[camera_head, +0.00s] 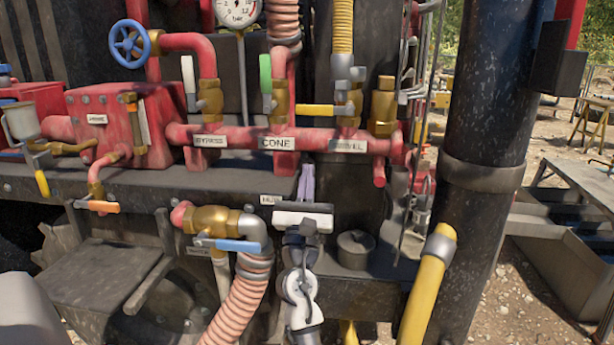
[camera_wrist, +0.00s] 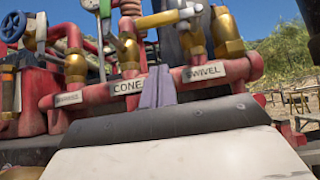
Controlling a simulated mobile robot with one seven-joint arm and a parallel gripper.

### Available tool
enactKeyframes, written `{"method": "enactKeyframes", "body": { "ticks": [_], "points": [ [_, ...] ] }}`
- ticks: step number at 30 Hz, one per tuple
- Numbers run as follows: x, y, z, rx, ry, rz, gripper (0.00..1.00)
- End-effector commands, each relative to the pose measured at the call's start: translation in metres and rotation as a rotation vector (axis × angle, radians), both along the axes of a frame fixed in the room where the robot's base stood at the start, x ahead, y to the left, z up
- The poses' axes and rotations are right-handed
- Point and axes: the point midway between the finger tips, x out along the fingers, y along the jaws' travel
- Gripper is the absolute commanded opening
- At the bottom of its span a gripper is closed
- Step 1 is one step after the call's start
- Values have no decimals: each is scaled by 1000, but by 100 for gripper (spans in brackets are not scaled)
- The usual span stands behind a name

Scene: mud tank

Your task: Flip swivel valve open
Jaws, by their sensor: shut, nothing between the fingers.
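In the wrist view the handle (camera_wrist: 160,18) shows at the top, above the clear SWIVEL label (camera_wrist: 204,71). My gripper (camera_head: 307,168) is shut and empty, its purple-grey fingers together and pointing up. It is below the handle, in front of the red pipe between the CONE and SWIVEL labels. The fingers also show in the wrist view (camera_wrist: 158,80), apart from the handle.
The cone valve's green-and-white handle (camera_head: 266,82) stands upright to the left, and the bypass valve's white handle (camera_head: 189,80) farther left. A brass fitting (camera_head: 382,105) is close on the right. The red manifold pipe (camera_head: 235,138) runs behind my gripper. A thick black post (camera_head: 490,110) stands right.

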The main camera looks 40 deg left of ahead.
Motion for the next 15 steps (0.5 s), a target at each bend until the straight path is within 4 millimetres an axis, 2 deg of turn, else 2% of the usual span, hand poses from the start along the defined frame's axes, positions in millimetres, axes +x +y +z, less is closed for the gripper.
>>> {"method": "enactKeyframes", "body": {
  "ticks": [1,8,10,15],
  "points": [
    [7,5,14,2,-1,1,0],
    [37,24,48,1,0,2,0],
    [38,24,61,2,0,4,0],
    [38,24,78,1,1,1,0]
  ]
}}
